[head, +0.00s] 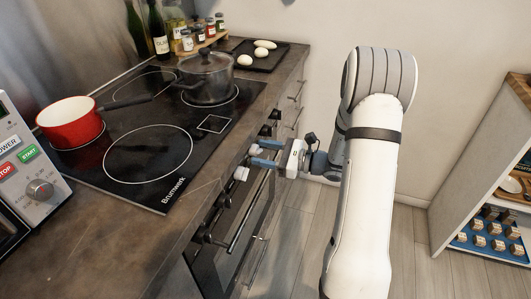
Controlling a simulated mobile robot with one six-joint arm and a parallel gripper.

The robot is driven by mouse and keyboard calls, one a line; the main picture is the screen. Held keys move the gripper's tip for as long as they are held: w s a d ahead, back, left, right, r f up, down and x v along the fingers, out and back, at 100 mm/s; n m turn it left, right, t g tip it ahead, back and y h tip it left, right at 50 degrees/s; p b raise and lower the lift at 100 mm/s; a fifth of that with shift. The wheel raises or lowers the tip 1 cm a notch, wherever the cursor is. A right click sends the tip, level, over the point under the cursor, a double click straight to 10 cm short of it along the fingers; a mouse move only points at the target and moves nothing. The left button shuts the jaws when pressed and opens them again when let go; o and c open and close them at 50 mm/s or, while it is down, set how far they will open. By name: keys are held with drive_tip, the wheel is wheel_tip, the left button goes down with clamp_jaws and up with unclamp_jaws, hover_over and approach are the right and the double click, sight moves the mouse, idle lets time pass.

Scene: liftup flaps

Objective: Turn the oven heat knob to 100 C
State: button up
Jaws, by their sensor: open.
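The oven front (236,207) is below the counter edge, seen steeply from above, with a row of dark knobs along its upper panel. One dark knob (265,130) shows just beyond my gripper, and others (208,222) show nearer to me. My gripper (252,160) has blue-grey fingers with pale tips. It is open, pointing left at the knob panel, with its fingertips close to the panel. I cannot tell whether a knob lies between the fingers, or whether they touch one. The knob markings, including 100 C, are too small to read.
The oven handle (249,215) runs below the knobs. On the cooktop (158,190) stand a red pan (70,120) and a lidded pot (207,82). A microwave (35,165) is at the left. Free floor (300,240) lies right of the oven; a shelf (470,150) stands at the far right.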

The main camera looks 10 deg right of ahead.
drive_tip(key=shift+c, duration=0.3)
drive_tip(key=c, duration=0.9)
drive_tip(key=shift+f+n+b, duration=0.15)
drive_tip(key=shift+n+b, duration=0.15)
drive_tip(key=shift+b, duration=0.05)
drive_tip(key=shift+n, duration=0.4)
drive_tip(key=o, duration=1)
drive_tip(key=shift+c, duration=0.2)
